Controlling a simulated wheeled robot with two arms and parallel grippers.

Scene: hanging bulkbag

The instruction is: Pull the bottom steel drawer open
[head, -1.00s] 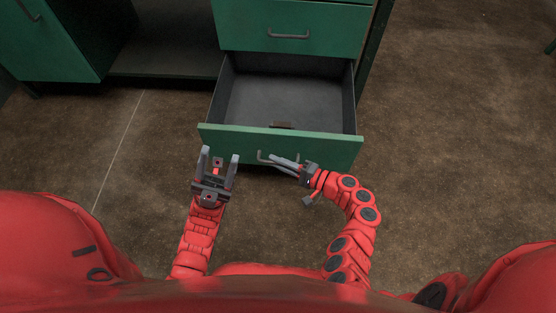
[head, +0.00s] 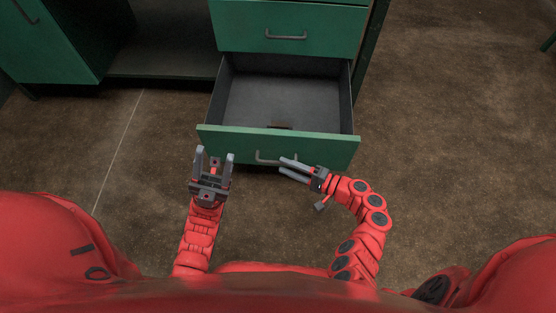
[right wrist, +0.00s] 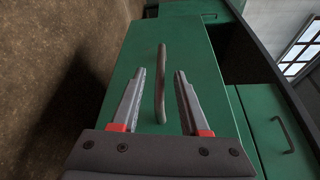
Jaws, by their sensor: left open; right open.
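The bottom drawer (head: 230,139) has a green front and a grey interior, and it stands pulled out from the cabinet. Its bar handle (head: 262,158) is on the front face; in the right wrist view the handle (right wrist: 161,85) lies ahead of and between the open fingers. My right gripper (head: 282,168) is open and empty, just right of the handle and apart from it. It also shows in the right wrist view (right wrist: 160,85). My left gripper (head: 215,155) is open and empty, left of the handle, in front of the drawer's left end.
A closed green drawer (head: 330,30) with its own handle is above the open one. A green cabinet door (head: 45,45) and a dark low shelf (head: 160,65) are to the left. Brown floor (head: 450,150) is clear to the right.

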